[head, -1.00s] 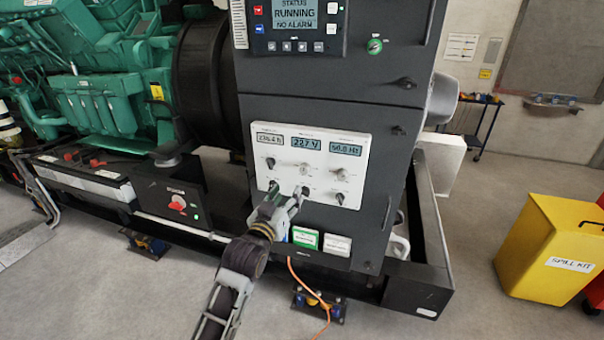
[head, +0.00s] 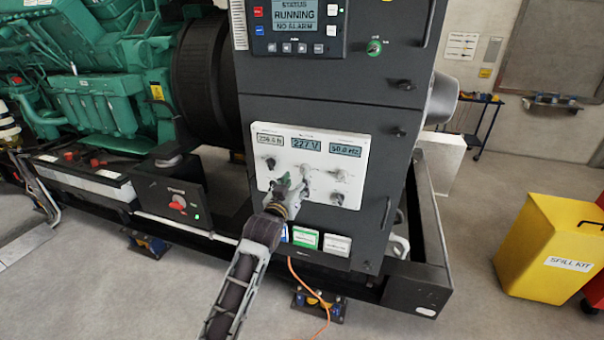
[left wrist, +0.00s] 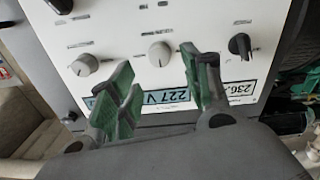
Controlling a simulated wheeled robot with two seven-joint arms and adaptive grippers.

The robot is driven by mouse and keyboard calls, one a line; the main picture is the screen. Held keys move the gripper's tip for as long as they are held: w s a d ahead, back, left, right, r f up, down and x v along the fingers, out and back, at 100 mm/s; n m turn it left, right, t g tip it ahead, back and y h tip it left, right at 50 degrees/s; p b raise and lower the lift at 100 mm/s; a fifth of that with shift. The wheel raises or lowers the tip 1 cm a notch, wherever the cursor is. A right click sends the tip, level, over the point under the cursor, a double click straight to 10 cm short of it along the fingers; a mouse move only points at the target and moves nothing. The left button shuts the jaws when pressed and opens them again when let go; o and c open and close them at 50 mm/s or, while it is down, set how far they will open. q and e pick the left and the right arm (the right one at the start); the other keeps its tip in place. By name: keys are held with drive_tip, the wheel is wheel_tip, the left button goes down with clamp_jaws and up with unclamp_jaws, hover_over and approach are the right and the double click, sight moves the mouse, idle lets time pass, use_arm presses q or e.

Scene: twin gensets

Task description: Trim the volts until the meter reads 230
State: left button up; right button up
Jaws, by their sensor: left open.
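The white meter panel (head: 262,180) sits on the dark genset cabinet. Its middle meter (head: 306,145) reads about 227 V; it also shows upside down in the left wrist view (left wrist: 166,98). My left gripper (head: 293,184) is open in front of the panel's lower knobs and partly hides them. In the left wrist view, the middle grey knob (left wrist: 160,54) shows between the two green-padded fingertips (left wrist: 158,64); I cannot tell whether they touch it. Another grey knob (left wrist: 84,65) and a black knob (left wrist: 239,45) flank it. My right gripper is not in view.
A controller screen (head: 295,12) above reads RUNNING, NO ALARM. Green (head: 305,238) and white (head: 337,244) labelled blocks sit below the panel. An orange cable (head: 300,280) hangs to the floor. A yellow spill kit bin (head: 545,245) stands right, with clear floor between.

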sight(303, 171)
use_arm(q)
drive_tip(key=shift+x, duration=2.8)
drive_tip(key=shift+c, duration=0.2)
drive_tip(key=shift+p, duration=0.3)
drive_tip(key=c, duration=1)
